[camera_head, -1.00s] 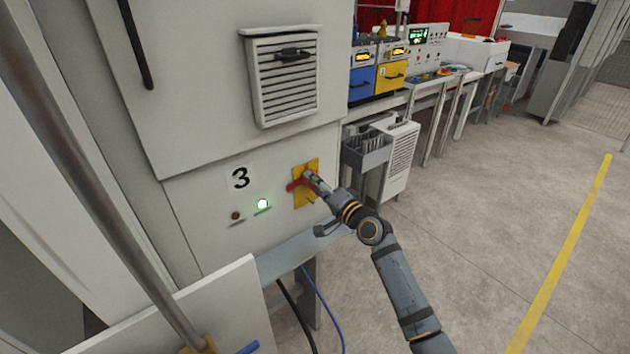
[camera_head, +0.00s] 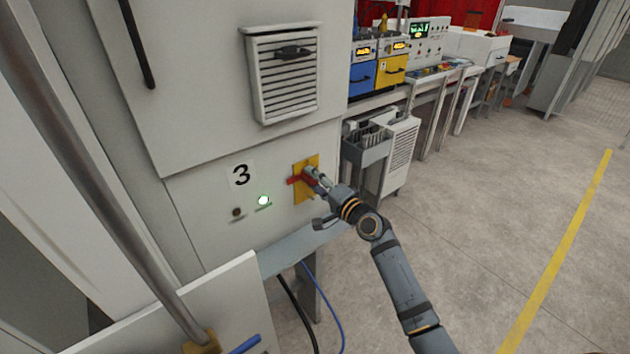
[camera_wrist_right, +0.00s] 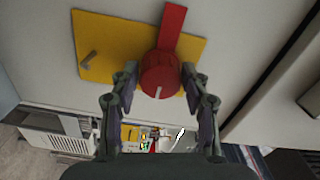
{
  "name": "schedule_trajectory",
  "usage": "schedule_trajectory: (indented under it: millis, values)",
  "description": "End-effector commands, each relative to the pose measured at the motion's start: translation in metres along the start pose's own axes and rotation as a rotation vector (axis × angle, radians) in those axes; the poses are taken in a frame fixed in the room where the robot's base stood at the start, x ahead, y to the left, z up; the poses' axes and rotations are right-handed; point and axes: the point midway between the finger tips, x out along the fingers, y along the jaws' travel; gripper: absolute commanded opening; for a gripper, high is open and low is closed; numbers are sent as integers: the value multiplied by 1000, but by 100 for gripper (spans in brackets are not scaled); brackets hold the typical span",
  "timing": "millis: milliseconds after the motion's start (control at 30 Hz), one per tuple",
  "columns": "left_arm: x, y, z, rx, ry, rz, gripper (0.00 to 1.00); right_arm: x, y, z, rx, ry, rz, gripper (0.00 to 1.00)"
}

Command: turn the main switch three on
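The main switch three (camera_head: 309,178) is a red rotary knob with a flat red lever on a yellow plate (camera_head: 300,195), low on the white cabinet. Its lever points left in the head view. In the right wrist view the red knob (camera_wrist_right: 160,78) sits between my right gripper's fingertips (camera_wrist_right: 160,70), which appear to touch its sides. The lever points up there. In the head view my right gripper (camera_head: 316,178) reaches the knob from the right and partly covers it. My left gripper is not in view.
A grey ledge (camera_head: 300,245) lies below. A white unit (camera_head: 400,155) stands right of the cabinet. The floor at right is clear.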

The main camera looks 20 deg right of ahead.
Motion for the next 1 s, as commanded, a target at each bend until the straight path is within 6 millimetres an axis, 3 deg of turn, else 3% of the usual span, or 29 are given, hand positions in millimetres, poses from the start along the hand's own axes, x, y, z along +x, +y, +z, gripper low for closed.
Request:
schedule_trajectory:
  millis: [100, 467, 567, 800, 1000]
  values:
    - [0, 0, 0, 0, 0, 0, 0, 0, 0, 0, -1, 0, 0, 65]
    - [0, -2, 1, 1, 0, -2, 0, -6, 1, 0, -4, 1, 2, 65]
    - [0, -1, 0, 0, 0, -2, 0, -22, 1, 0, -6, 0, 3, 65]
    - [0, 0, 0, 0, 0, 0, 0, -83, 2, 0, -9, -4, 6, 65]
    - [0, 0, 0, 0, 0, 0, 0, -113, 1, 0, -7, 0, 4, 65]
